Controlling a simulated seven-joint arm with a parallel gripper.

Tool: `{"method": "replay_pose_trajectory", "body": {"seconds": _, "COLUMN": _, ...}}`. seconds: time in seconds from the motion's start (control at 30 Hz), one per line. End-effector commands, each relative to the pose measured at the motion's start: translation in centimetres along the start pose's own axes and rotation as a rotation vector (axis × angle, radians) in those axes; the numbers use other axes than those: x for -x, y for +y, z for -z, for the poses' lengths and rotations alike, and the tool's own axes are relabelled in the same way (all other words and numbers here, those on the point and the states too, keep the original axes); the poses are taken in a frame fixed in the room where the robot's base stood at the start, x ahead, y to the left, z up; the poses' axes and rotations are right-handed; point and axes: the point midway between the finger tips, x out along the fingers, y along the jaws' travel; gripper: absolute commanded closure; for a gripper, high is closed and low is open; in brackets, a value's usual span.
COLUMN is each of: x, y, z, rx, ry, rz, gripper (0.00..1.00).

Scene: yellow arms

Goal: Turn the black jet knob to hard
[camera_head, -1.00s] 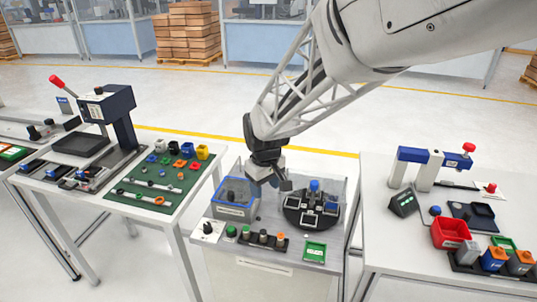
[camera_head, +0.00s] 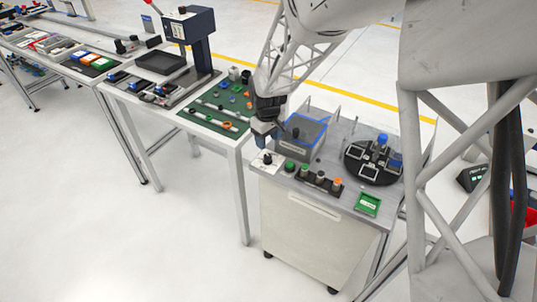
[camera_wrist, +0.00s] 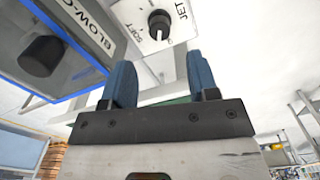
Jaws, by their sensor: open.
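The black jet knob (camera_wrist: 159,20) sits on a white plate marked "JET" and "SOFT" in the wrist view. Its white pointer mark points down in that picture, toward my fingers; no "hard" mark is readable. In the head view the small knob (camera_head: 267,158) is on a white plate at the front left corner of the grey bench. My gripper (camera_wrist: 160,78) has two blue fingers set apart with nothing between them. The knob lies beyond the fingertips, about in line with the gap. In the head view my gripper (camera_head: 264,136) hangs just above and behind the knob.
A table with a green mat (camera_head: 215,120) is at left.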

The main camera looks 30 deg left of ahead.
Motion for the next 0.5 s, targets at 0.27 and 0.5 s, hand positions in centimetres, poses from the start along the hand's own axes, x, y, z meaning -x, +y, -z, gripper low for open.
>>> {"method": "replay_pose_trajectory", "body": {"seconds": 0.27, "x": -0.1, "y": 0.0, "z": -0.1, "rx": -0.001, "ry": 0.000, "rz": 0.000, "gripper": 0.46}}
{"method": "replay_pose_trajectory", "body": {"seconds": 0.5, "x": -1.3, "y": 0.0, "z": -0.1, "rx": -0.001, "ry": -0.001, "rz": 0.001, "gripper": 0.46}}
